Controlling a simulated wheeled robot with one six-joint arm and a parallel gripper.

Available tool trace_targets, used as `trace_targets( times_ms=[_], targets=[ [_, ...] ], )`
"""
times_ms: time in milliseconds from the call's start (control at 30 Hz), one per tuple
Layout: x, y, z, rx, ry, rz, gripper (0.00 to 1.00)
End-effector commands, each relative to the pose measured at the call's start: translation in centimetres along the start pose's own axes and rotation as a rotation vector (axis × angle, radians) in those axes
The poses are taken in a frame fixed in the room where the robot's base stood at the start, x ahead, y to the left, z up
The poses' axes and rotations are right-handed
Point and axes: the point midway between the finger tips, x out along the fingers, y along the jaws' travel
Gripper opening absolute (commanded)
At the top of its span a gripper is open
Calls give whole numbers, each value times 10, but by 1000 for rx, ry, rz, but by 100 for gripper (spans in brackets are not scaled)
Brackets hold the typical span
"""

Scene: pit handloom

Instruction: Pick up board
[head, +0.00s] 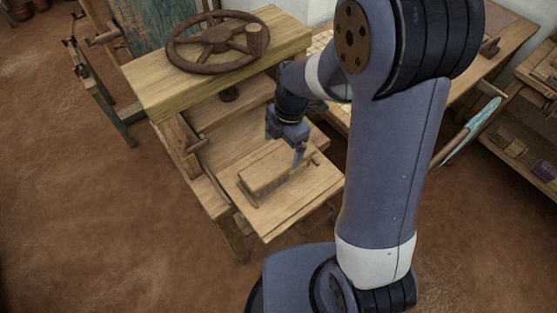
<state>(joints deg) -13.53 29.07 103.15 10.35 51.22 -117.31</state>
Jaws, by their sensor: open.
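A thick, brown rectangular wooden board (266,172) lies flat on a wider, paler wooden surface (304,195) at the front of the wooden bench. Which of these two pieces the task calls the board is not certain; the thick one looks like a separate piece. My gripper (298,158) points down at the right part of the thick board, with its fingers open. One finger shows clearly; the other is mostly hidden. Whether the fingers touch the board cannot be told from this view.
A brown spoked handwheel (218,40) lies on the bench's thick top beam (160,92), behind and left of my gripper. A wooden handle (197,146) sticks out at the bench's left side. Shelves (520,140) stand at the right. The brown floor (90,220) at left is clear.

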Motion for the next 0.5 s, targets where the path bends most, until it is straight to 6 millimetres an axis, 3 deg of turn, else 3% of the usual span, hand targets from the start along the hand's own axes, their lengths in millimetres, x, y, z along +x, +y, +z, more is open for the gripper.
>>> trace_targets(
  times_ms=[300, 500],
  targets=[
    [41, -2, -3, 1, 2, -4, 93],
    [46, -1, -3, 1, 0, -1, 93]
  ],
)
